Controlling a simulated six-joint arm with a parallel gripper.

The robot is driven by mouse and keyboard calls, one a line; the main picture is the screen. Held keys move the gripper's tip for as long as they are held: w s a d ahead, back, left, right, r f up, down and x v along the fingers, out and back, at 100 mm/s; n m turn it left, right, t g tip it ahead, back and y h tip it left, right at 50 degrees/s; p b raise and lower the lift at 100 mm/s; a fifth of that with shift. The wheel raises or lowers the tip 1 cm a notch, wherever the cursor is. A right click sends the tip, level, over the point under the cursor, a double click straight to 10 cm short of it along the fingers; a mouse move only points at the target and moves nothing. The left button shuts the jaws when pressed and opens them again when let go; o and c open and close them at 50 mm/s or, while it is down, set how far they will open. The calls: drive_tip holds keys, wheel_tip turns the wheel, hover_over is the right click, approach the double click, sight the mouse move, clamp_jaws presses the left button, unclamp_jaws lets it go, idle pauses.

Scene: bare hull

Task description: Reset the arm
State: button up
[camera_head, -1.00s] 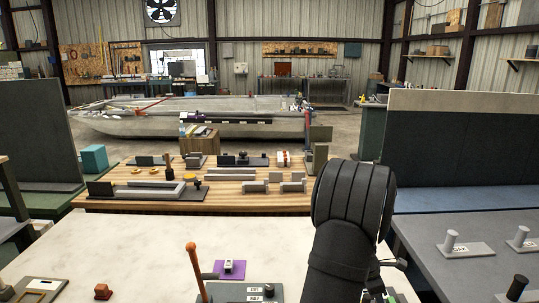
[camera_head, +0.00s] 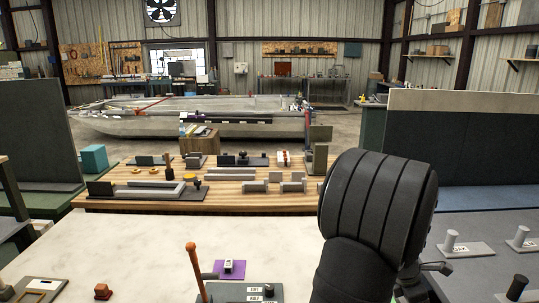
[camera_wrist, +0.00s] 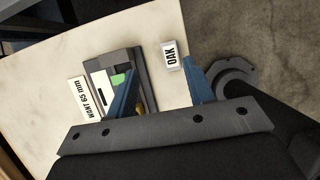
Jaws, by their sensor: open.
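My arm shows in the head view as a thick black ribbed link at the lower right, rising in front of the pale worktop (camera_head: 120,245). My gripper (camera_wrist: 161,70) shows only in the wrist view. Its two blue fingers are spread apart, with nothing held between them. Beyond the fingers lie a dark grey fixture (camera_wrist: 98,70) with a green piece, a white card (camera_wrist: 82,99) reading "WANT 65 mm" and a small white block (camera_wrist: 171,55) labelled "OAK". I cannot tell how high the fingers are above them.
An orange-handled lever (camera_head: 193,262), a purple plate (camera_head: 230,269) and a grey box (camera_head: 245,292) with labelled buttons sit on the pale worktop. A wooden bench (camera_head: 130,205) with several fixtures stands behind. A grey table (camera_head: 475,270) with upright pegs is at right.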

drive_tip(key=w+a+n+t+y, duration=0.1)
drive_tip(key=w+a+n+t, duration=0.2)
drive_tip(key=w+a+n, duration=1)
drive_tip(key=w+a+n+y, duration=0.1)
drive_tip(key=w+a, duration=0.2)
drive_tip(key=a, duration=0.8)
drive_tip(key=w+a+t, duration=0.1)
drive_tip(key=w+a, duration=0.2)
drive_tip(key=a, duration=0.8)
drive_tip(key=w+a+n+y, duration=0.1)
drive_tip(key=w+a, duration=0.3)
drive_tip(key=a, duration=0.8)
drive_tip(key=shift+n+y, duration=0.3)
